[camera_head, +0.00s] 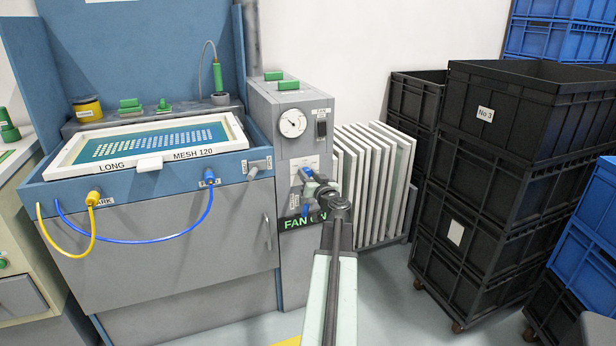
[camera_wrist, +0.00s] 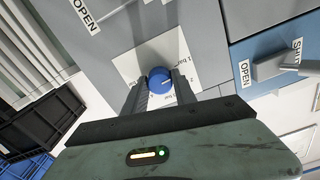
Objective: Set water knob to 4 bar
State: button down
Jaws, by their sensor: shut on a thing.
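The water knob (camera_wrist: 160,80) is a blue round knob on a white scale plate (camera_wrist: 186,56) in the wrist view. A "1 bar" mark shows on the plate; the other marks are hidden or too small to read. My gripper (camera_wrist: 160,90) has one dark finger on each side of the knob and is shut on it. In the head view, my gripper (camera_head: 312,190) is at the front of the grey cabinet (camera_head: 262,200), below a round gauge (camera_head: 292,123). The gauge's reading is too small to make out. I cannot tell which value the knob points to.
A lever marked OPEN and SHUT (camera_wrist: 275,66) is right of the knob in the wrist view. The wash booth with a framed screen (camera_head: 150,165) stands left of the cabinet. White frames (camera_head: 375,180) and stacked black crates (camera_head: 500,190) stand to the right.

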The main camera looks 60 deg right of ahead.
jog(key=m, duration=0.7)
jog(key=shift+w, duration=0.1)
jog(key=m, duration=0.3)
jog(key=shift+m, duration=0.4)
jog(key=m, duration=0.3)
jog(key=shift+m, duration=0.3)
jog(key=m, duration=1.4)
jog(key=shift+f, duration=0.1)
